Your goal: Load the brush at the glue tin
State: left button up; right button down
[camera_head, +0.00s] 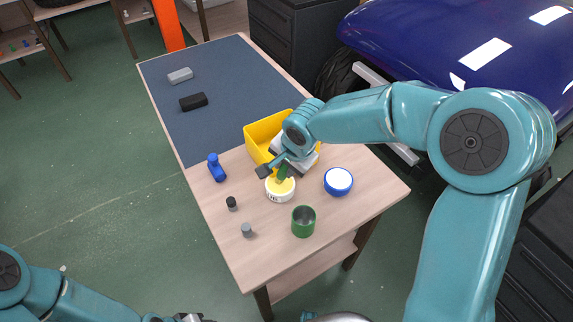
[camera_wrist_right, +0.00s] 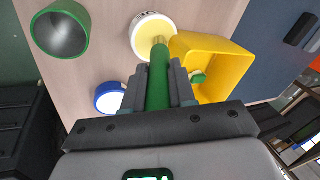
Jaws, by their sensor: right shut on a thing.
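The glue tin (camera_head: 280,188) is a round white tin with a yellow top, near the middle of the table's front part. In the right wrist view the tin (camera_wrist_right: 146,25) shows its yellow inside. My right gripper (camera_head: 277,170) is shut on the brush (camera_head: 283,174), whose green handle (camera_wrist_right: 158,82) points toward the tin in the right wrist view. The brush's far end overlaps the yellow glue there; I cannot tell how deep it sits. My left gripper (camera_head: 188,317) is cut off at the bottom edge, so its jaws are unclear.
A yellow bin (camera_head: 262,131) stands behind the tin, with a green thing (camera_wrist_right: 198,77) in it. A blue-and-white round container (camera_head: 338,181) is right, a green cup (camera_head: 303,221) in front. A blue object (camera_head: 217,168) and two small cylinders stand left. The blue mat (camera_head: 205,65) is mostly clear.

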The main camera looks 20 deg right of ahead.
jog(key=shift+s+f+b, duration=0.1)
jog(key=shift+f+b, duration=0.05)
jog(key=shift+b, duration=0.15)
dwell(1.0)
jog(key=shift+r+p, duration=0.5)
jog(key=shift+r, duration=0.35)
jog(key=shift+r+p, duration=1.45)
jog(key=shift+r, duration=1.35)
jog(key=shift+f, duration=0.1)
